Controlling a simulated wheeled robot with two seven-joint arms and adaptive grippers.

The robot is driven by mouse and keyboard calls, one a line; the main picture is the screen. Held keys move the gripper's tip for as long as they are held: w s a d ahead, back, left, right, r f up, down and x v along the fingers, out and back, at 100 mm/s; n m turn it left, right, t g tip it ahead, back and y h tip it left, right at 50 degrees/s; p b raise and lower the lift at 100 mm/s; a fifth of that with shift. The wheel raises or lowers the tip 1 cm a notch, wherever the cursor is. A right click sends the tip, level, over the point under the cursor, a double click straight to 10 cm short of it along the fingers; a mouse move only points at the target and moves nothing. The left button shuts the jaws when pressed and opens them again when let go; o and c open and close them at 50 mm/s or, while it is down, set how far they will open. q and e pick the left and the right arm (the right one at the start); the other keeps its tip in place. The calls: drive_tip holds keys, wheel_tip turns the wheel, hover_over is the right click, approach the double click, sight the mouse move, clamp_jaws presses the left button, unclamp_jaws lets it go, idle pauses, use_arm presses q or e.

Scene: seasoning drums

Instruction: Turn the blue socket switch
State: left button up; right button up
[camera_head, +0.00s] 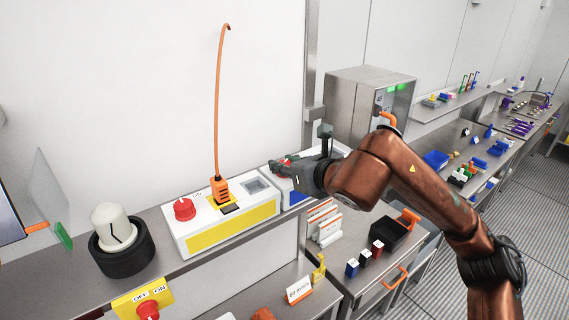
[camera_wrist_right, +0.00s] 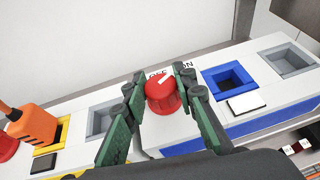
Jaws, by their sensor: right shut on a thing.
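The switch of the blue socket is a red round knob (camera_wrist_right: 162,94) on a white box with a blue side panel (camera_wrist_right: 235,127). Its white mark points up and slightly right, between the OFF and ON labels. The blue square socket (camera_wrist_right: 228,77) is right of the knob and looks empty. My right gripper (camera_wrist_right: 160,88) is shut on the knob, one dark green finger on each side. In the head view my right gripper (camera_head: 297,168) covers most of this box, and only a bit of the knob shows.
Left of it stands a box with a yellow panel (camera_head: 233,228), a red knob (camera_head: 184,209) and an orange plug (camera_head: 220,189) on a cord. A white knob on a black base (camera_head: 119,240) is farther left. A lower shelf holds a black bin (camera_head: 389,236) and small bottles.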

drive_tip(key=shift+c, duration=1.4)
drive_tip(key=shift+y, duration=0.3)
drive_tip(key=n+g+y+b, duration=0.1)
drive_tip(key=n+y, duration=0.1)
drive_tip(key=shift+w+d+n+g, duration=0.1)
drive_tip(key=shift+n+g, duration=0.2)
drive_tip(key=shift+g, duration=0.1)
drive_tip(key=shift+n+g+y, duration=0.7)
drive_tip(key=shift+n+y, duration=0.1)
drive_tip(key=n+g+y+p, duration=0.1)
drive_tip(key=n+g, duration=0.1)
drive_tip(key=n+g+y+p, duration=0.1)
drive_tip(key=n+g, duration=0.1)
drive_tip(key=shift+r+n+g+p, duration=0.2)
drive_tip(key=shift+n+g+p, duration=0.1)
drive_tip(key=shift+p, duration=0.1)
use_arm(q)
drive_tip(key=shift+w+r+p, duration=0.25)
drive_tip(key=shift+r+p, duration=0.3)
drive_tip(key=shift+r, duration=0.5)
drive_tip(key=shift+w+r+p, duration=0.25)
drive_tip(key=shift+r+p, duration=0.3)
drive_tip(key=shift+r, duration=0.45)
use_arm(e)
drive_tip(key=shift+f+n+g+y, duration=0.1)
drive_tip(key=shift+n+g+y, duration=0.3)
drive_tip(key=shift+n+g, duration=1.35)
drive_tip(key=shift+g, duration=0.25)
